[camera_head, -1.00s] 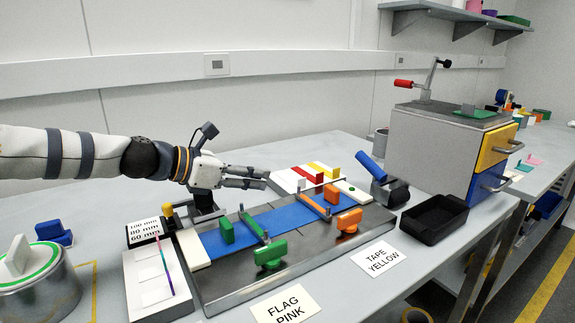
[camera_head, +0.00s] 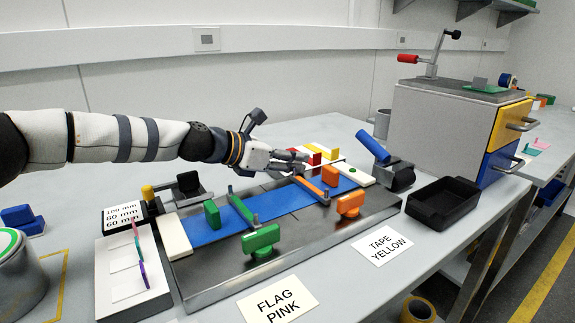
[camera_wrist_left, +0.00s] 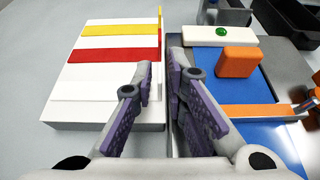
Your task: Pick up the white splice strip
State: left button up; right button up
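The white splice strip (camera_wrist_left: 98,82) appears to be the white band nearest my gripper on a low white rack (camera_wrist_left: 78,118), in front of a red strip (camera_wrist_left: 95,56) and a yellow strip (camera_wrist_left: 110,30). White on white makes its edges hard to tell. My left gripper (camera_head: 304,161) is over the near end of the rack. In the left wrist view its fingers (camera_wrist_left: 160,72) stand apart, with a narrow gap between them at the rack's right edge. Whether a white tab stands in that gap I cannot tell. My right gripper is not in view.
A splicing plate (camera_head: 300,238) with blue tape (camera_head: 208,232), green clamps (camera_head: 261,239) and orange clamps (camera_head: 350,204) lies beside the rack. A black tray (camera_head: 437,203) and a grey machine with yellow and blue drawers (camera_head: 430,130) stand to the right.

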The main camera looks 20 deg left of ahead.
pick_arm(q)
grip_shut()
